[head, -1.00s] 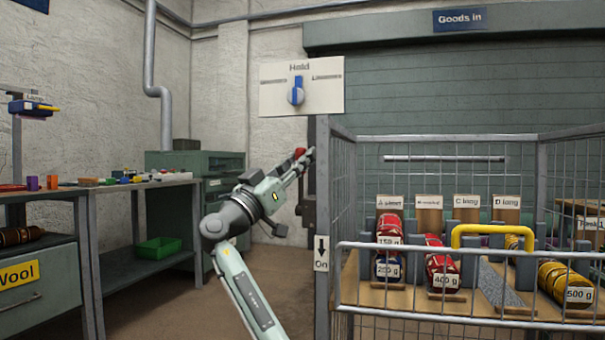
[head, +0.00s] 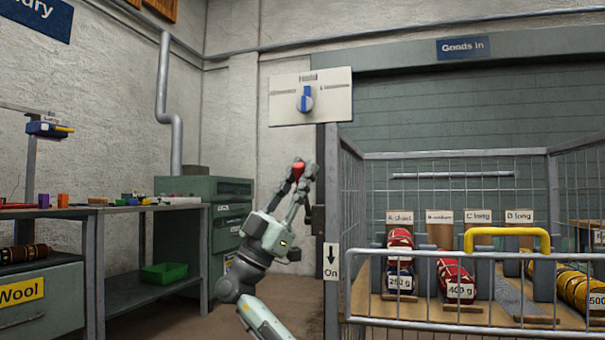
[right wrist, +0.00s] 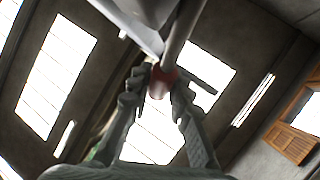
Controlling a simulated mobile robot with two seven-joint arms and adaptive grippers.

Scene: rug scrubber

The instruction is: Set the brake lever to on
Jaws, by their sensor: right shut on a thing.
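The red knob (head: 297,171) of the brake lever sits between the fingertips of my right gripper (head: 301,169), which is shut on it and points upward. In the right wrist view the knob (right wrist: 162,82) is between both fingers of the gripper (right wrist: 158,88), at the end of a grey rod (right wrist: 182,38). The lever is beside the dark post (head: 320,200) at the cage's left front corner; most of its arm is hidden by the gripper. Lower on the post is a white plate (head: 331,262) with a down arrow and "On". My left gripper is out of view.
The wire cage (head: 350,215) with its front rail and yellow handle (head: 507,232) stands right of the gripper. A white board with a blue switch (head: 306,98) hangs above. A green cabinet (head: 215,200) and workbench (head: 140,207) are left. Floor between is clear.

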